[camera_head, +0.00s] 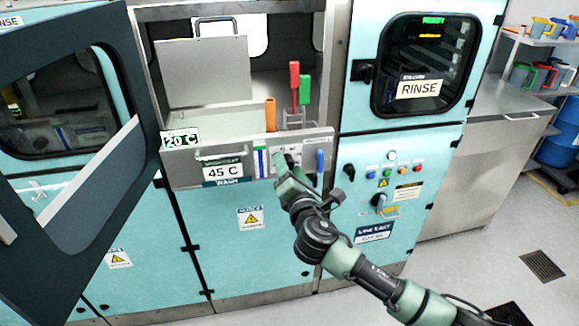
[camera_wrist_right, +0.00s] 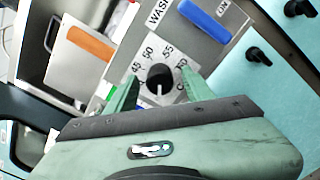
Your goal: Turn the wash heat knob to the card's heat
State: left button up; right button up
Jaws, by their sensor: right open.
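The wash heat knob (camera_wrist_right: 160,77) is a round black knob on a white dial with 45, 50 and 55 marks in the right wrist view. Its white pointer line points down in that view, away from those marks. My right gripper (camera_wrist_right: 161,83) is open, with one green finger on each side of the knob; I cannot tell whether they touch it. In the head view my right gripper (camera_head: 287,171) is at the wash panel (camera_head: 240,140) and largely covers the knob. The card (camera_head: 222,172) reads 45 C. A small display (camera_head: 181,139) reads 20 C. My left gripper is not in view.
A blue handle (camera_head: 320,160) is right of the knob. Red (camera_head: 294,80), green (camera_head: 305,90) and orange (camera_head: 270,114) handles stand behind the panel. An open dark door (camera_head: 75,60) fills the left. The rinse machine (camera_head: 390,150) is to the right.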

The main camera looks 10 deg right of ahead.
grip_shut()
jog(key=shift+f+m, duration=0.1)
jog(key=shift+m, duration=0.2)
